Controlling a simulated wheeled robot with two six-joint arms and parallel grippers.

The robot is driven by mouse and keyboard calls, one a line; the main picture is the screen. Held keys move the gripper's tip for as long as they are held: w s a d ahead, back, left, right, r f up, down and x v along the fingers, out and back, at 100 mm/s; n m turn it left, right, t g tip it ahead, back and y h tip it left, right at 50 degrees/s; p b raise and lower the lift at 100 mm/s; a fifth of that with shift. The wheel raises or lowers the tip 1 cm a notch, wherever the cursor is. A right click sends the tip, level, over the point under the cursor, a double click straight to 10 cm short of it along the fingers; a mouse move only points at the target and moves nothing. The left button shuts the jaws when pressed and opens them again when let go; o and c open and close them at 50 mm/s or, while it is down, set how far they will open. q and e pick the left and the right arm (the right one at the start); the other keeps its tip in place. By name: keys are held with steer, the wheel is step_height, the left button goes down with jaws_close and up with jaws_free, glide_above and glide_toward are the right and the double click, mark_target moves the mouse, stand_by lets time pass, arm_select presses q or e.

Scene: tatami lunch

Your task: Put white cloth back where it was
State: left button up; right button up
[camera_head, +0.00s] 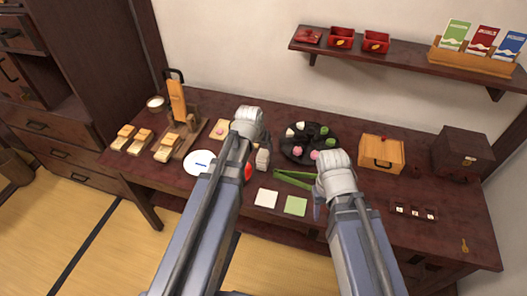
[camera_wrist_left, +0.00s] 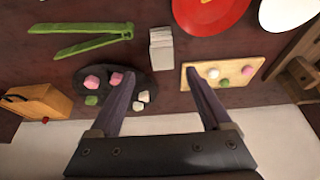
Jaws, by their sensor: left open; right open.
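A flat white square (camera_head: 265,198), which looks like the white cloth, lies near the table's front edge, left of a green square (camera_head: 296,206). A pale stacked block (camera_head: 262,158) stands farther back; it also shows in the left wrist view (camera_wrist_left: 163,48), and I cannot tell if it is cloth. My left gripper (camera_wrist_left: 157,76) is open and empty, with the pale block just beyond its fingertips. In the head view its fingers are hidden behind its arm. My right gripper (camera_head: 318,200) is open near the green tongs (camera_head: 294,179); its fingers are partly hidden.
A dark plate (camera_head: 297,158) of sweets lies between my arms. A red plate (camera_wrist_left: 205,15), mostly hidden in the head view, and a sweets board (camera_wrist_left: 240,72) are near my left gripper. A wooden box (camera_head: 381,152) stands right.

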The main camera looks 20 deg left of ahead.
arm_select(q)
steer(key=s+d+m+g, duration=0.1)
steer(key=s+d+g, duration=0.1)
steer(key=s+d, duration=0.4)
steer(key=s+d+f+m+g+y, duration=0.1)
steer(key=s+d+m+g, duration=0.1)
steer(key=s+d, duration=0.5)
steer(key=s+g, duration=0.1)
steer(key=s, duration=0.5)
steer(key=shift+f+y, duration=0.3)
